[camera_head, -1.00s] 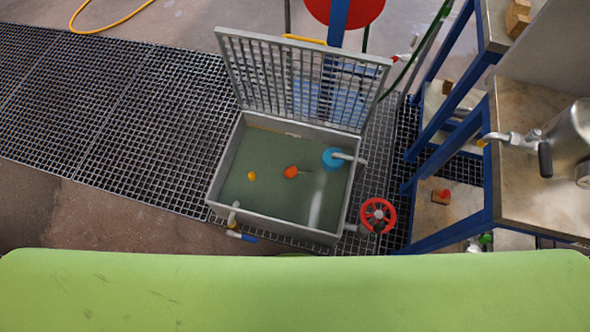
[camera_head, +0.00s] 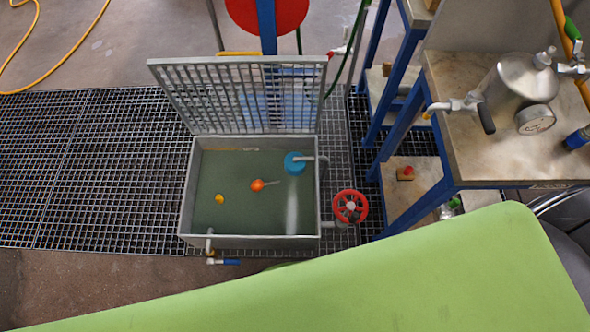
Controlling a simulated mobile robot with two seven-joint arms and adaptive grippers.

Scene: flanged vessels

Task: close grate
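The grey slatted grate (camera_head: 240,95) stands raised, hinged along the back edge of the grey tank (camera_head: 187,190), and leans slightly back. The tank below it is open, with greenish water inside. An orange ball float (camera_head: 257,185), a small yellow object (camera_head: 219,199) and a blue round part (camera_head: 294,163) on a pipe show in it. Neither of my grippers is in view.
A red handwheel valve (camera_head: 350,206) is at the tank's right side, and a blue-handled valve (camera_head: 223,261) is at its front left. A blue-framed bench (camera_head: 440,150) with a steel vessel (camera_head: 519,90) stands right. Floor grating (camera_head: 90,165) lies clear on the left. A green surface (camera_head: 400,275) fills the foreground.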

